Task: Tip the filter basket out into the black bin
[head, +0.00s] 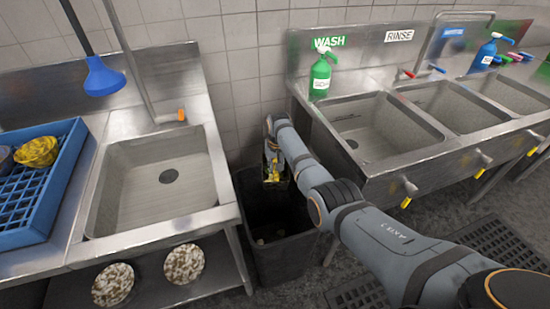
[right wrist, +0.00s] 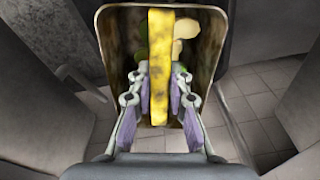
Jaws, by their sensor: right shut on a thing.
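My right gripper (head: 271,152) is over the black bin (head: 262,275), which stands on the floor between the two sink units. It is shut on the yellow handle bar of the filter basket (head: 272,170). In the right wrist view the yellow bar runs between the fingers (right wrist: 164,75) and spans the basket (right wrist: 218,50) from rim to rim. The basket is dark inside with a tan rim, and green and pale scraps (right wrist: 184,30) show within its outline. Its tilt is hard to tell. A few pale bits show low in the bin. My left gripper is out of view.
A single steel sink (head: 205,195) stands left of the bin, with a blue rack (head: 60,205) beside it and dirty plates (head: 184,264) underneath. The wash sink (head: 430,118), with yellow-handled valves (head: 409,190) on its front, is close on the right. A tiled wall (head: 235,80) is behind.

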